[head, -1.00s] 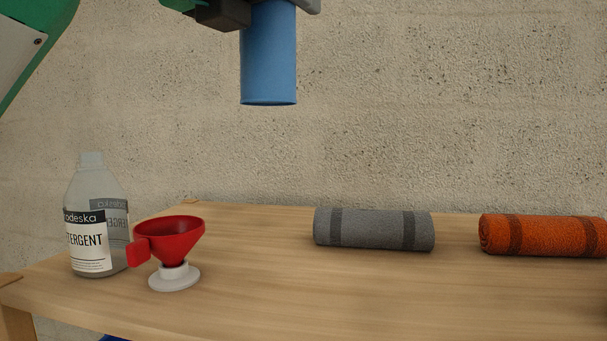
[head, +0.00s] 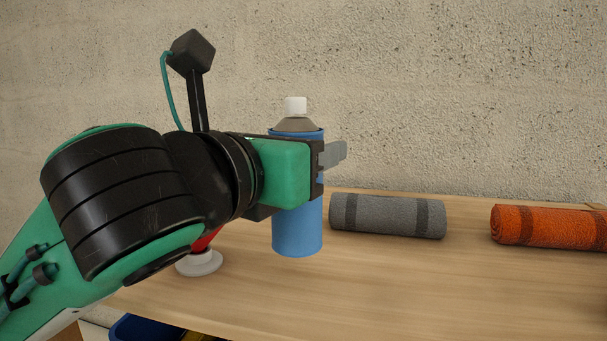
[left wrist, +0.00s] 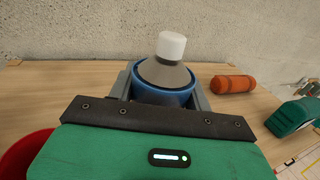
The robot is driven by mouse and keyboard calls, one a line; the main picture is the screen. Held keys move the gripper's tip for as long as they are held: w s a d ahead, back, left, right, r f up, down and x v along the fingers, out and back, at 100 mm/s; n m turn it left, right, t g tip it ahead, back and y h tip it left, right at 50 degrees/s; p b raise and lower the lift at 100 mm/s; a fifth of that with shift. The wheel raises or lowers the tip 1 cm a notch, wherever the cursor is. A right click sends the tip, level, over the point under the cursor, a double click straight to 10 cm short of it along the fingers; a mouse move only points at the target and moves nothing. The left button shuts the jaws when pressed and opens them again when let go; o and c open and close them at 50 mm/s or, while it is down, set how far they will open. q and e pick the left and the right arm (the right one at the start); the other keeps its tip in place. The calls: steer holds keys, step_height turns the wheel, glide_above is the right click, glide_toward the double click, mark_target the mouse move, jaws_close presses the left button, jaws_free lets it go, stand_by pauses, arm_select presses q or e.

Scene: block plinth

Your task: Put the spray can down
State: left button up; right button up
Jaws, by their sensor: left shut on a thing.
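The blue spray can (head: 297,232) with grey shoulder and white cap stands upright over the wooden table, left of the grey towel. My left gripper (head: 325,165) is shut around its upper body. The can's lower end appears at or just above the tabletop; I cannot tell if it touches. In the left wrist view the spray can (left wrist: 165,75) sits between the two fingers (left wrist: 162,90), cap up.
The rolled grey towel (head: 388,216) lies close right of the can, the orange towel (head: 550,226) farther right. The funnel's pale base (head: 200,263) shows under my left arm, which hides most of the funnel. The table (head: 400,280) is clear in front of the towels.

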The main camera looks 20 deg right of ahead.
arm_select(q)
steer(key=shift+f+p, duration=0.55)
steer(key=shift+f, duration=1.6)
arm_select(e)
steer(key=shift+s+a+r, duration=0.1)
steer(key=shift+a+r, duration=0.6)
steer(key=shift+d, duration=0.1)
arm_select(q)
steer(key=shift+f, duration=0.1)
steer(key=o, duration=1.3)
arm_select(e)
steer(key=shift+d, duration=0.4)
